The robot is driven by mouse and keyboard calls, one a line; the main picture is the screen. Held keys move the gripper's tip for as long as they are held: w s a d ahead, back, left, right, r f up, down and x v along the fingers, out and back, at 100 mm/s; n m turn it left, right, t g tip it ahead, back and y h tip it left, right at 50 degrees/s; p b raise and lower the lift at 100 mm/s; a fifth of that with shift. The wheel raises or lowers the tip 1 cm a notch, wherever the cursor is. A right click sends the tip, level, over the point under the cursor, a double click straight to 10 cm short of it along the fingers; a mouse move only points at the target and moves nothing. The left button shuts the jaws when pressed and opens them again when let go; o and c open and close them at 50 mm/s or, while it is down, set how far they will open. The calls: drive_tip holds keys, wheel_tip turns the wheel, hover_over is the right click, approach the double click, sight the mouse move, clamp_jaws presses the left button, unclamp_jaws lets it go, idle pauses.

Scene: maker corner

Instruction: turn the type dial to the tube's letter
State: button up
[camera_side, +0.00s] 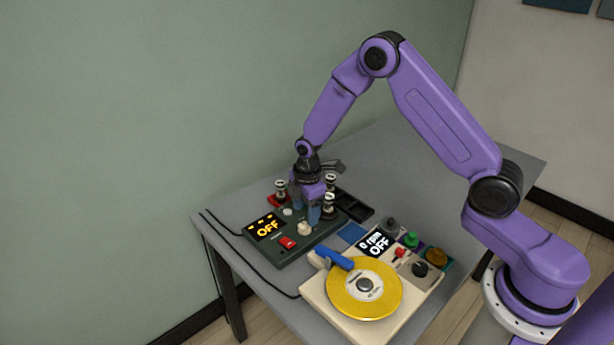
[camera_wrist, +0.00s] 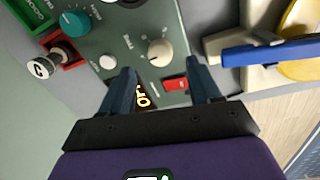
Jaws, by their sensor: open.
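The dark green tester panel (camera_side: 290,255) lies on the table; its display (camera_side: 267,227) reads OFF. A cream dial (camera_wrist: 160,52) with a pointer mark is on it, and also shows in the side view (camera_side: 305,229). A teal knob (camera_wrist: 73,22) sits farther left; the panel labels are too small to read surely. A tube (camera_wrist: 40,68) with a letter resembling C on its top stands at the red tray. My gripper (camera_wrist: 162,84) is open and empty above the panel. The cream dial appears beyond and between its fingertips, apart from them.
A red switch (camera_wrist: 175,84) and a pale button (camera_wrist: 107,62) are near the dial. Other tubes (camera_side: 330,182) stand close by my gripper, with a black tray (camera_side: 352,206) behind. A cream machine with a yellow disc (camera_side: 345,305) and blue arm (camera_side: 334,258) stands in front.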

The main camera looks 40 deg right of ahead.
sight(307, 228)
wheel_tip(307, 228, up, 12)
drive_tip(key=shift+s+r, duration=0.25)
drive_tip(key=shift+s, duration=0.15)
drive_tip(key=shift+a, duration=0.1)
drive_tip(key=s+a+r+m, duration=0.1)
drive_tip(key=s+a+r, duration=0.2)
drive_tip(key=s, duration=0.5)
drive_tip(key=s+a+r+m, duration=0.1)
drive_tip(key=s+a+r, duration=0.15)
drive_tip(key=s, duration=0.55)
drive_tip(key=s+d+r, duration=0.1)
drive_tip(key=s+d, duration=0.1)
drive_tip(key=s, duration=0.7)
drive_tip(key=s+d+m, duration=0.1)
drive_tip(key=s+d, duration=0.2)
drive_tip(key=s, duration=0.6)
drive_tip(key=shift+s+r+g+y, duration=0.15)
drive_tip(key=shift+r+g+y, duration=0.15)
drive_tip(key=shift+r, duration=0.05)
drive_tip(key=shift+c, duration=0.2)
